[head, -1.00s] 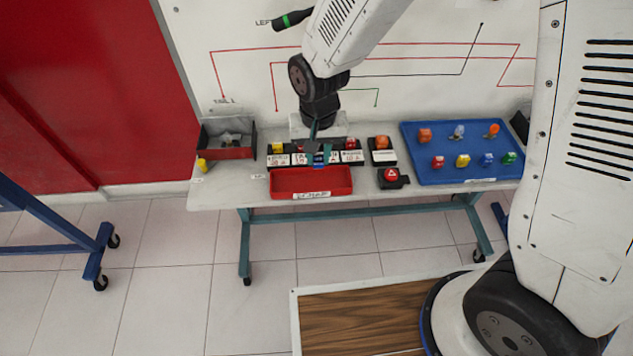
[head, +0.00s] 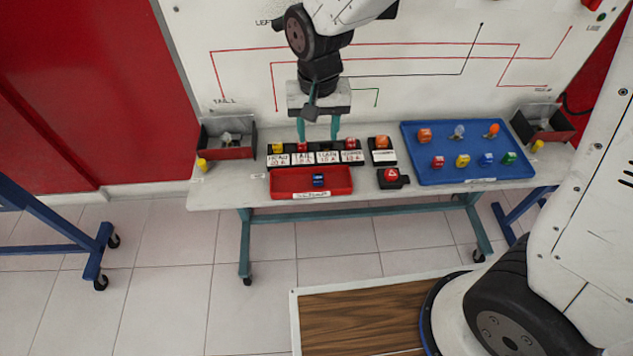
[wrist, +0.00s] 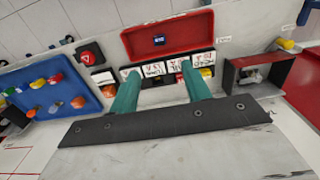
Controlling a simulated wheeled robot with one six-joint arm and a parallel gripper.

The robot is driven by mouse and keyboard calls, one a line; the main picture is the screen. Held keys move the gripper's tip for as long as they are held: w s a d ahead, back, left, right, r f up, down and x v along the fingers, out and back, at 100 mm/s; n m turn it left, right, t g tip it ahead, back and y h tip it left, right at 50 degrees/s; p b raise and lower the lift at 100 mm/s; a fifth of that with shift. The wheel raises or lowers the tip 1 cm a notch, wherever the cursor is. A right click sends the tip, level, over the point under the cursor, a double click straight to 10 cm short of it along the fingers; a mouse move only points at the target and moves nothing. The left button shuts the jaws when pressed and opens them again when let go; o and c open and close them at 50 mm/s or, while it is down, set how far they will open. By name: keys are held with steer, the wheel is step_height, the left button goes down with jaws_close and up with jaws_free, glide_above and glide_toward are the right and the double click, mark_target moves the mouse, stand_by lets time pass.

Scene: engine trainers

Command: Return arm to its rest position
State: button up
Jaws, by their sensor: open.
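My gripper (head: 319,130) is open, with its two teal fingers apart and nothing between them. It hangs above the row of labelled fuse holders (head: 316,157) on the table. In the wrist view the fingers (wrist: 160,92) point toward the same row of white labels. A blue fuse (head: 318,180) lies in the red tray (head: 285,183) in front of the row; it also shows in the wrist view (wrist: 159,41). My arm reaches in from the upper right of the head view.
A blue tray (head: 460,174) with several coloured parts lies to the right. A red button box (head: 391,177) sits between the trays. Dark bins stand at the left (head: 227,153) and right (head: 541,136). The wiring board (head: 420,80) rises behind the table.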

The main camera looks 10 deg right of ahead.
steer(key=shift+r, duration=0.1)
stand_by(0.4)
steer(key=s+d+r+t, duration=0.1)
steer(key=s+d+r, duration=1.5)
steer(key=s+d, duration=0.3)
steer(key=shift+s+d, duration=0.3)
steer(key=shift+d, duration=0.6)
